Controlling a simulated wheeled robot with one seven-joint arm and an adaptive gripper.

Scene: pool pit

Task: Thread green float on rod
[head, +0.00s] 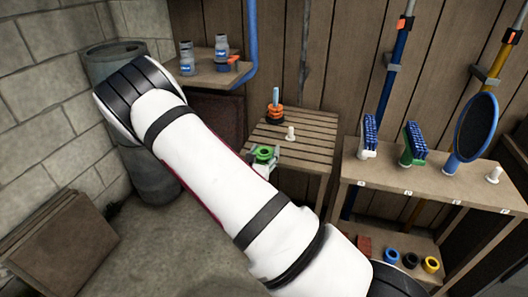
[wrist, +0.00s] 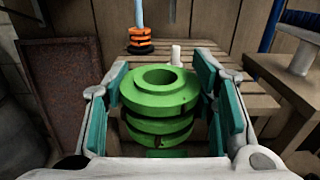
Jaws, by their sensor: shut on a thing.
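The green float (wrist: 160,98) is a ringed cylinder with a hole in its top, held upright between the teal-padded fingers of my gripper (wrist: 166,100). In the head view the green float (head: 264,153) shows just past my arm, at the near left edge of the slatted table (head: 320,150). The rod (wrist: 139,14) is light blue and stands upright at the back of the table, with an orange and black float (wrist: 140,40) around its base. The rod also shows in the head view (head: 276,96). The green float is apart from the rod, on its near side.
A white peg (head: 291,134) stands on the slatted table between the green float and the rod. A shelf with jars (head: 222,46) is at the back left. A bench (head: 440,178) with brushes is at the right. A rusty panel (wrist: 62,95) stands left of my gripper.

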